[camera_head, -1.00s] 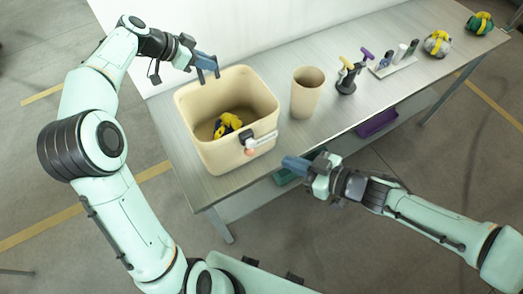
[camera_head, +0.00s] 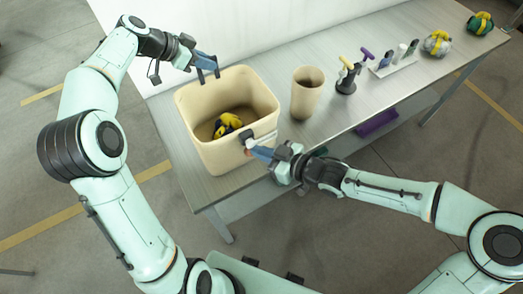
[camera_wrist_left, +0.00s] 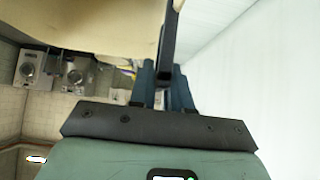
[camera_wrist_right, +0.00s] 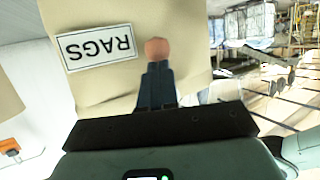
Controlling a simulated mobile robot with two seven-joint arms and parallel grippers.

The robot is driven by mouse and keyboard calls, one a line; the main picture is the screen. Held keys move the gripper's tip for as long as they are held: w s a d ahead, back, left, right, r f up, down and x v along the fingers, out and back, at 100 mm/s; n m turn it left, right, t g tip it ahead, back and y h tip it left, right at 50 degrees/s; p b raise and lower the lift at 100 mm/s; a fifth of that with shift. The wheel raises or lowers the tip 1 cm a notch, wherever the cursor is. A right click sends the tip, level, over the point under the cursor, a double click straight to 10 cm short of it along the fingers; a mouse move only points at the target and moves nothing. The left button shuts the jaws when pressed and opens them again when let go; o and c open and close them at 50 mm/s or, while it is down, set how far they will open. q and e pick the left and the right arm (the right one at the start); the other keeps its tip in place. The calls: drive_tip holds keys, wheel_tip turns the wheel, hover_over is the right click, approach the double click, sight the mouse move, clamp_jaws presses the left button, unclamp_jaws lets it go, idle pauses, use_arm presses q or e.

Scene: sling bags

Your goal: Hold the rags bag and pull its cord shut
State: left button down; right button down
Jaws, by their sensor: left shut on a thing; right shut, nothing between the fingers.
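The rags bag (camera_head: 187,128), cream and open-topped, stands on the table's near end. Yellow and dark cloth (camera_head: 227,124) lies inside. Its RAGS label (camera_wrist_right: 97,47) shows upside down in the right wrist view. My left gripper (camera_head: 207,68) is shut on a dark strap (camera_wrist_left: 168,40) at the bag's back rim. My right gripper (camera_head: 256,151) is shut and empty at the bag's front. A round reddish knob (camera_wrist_right: 157,48), perhaps the cord's end, is right at its fingertips; I cannot tell if they touch. The cord itself is not clearly visible.
A tan cup-like bin (camera_head: 307,95) stands right of the bag. Beyond it are a stand with yellow and purple handles (camera_head: 350,75), a white rack (camera_head: 393,66) and two wrapped bundles (camera_head: 437,43). A purple tray (camera_head: 377,121) sits below the tabletop.

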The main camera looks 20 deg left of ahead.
wheel_tip(320, 180, down, 7)
drive_tip(key=shift+r, duration=0.1)
idle(0.5)
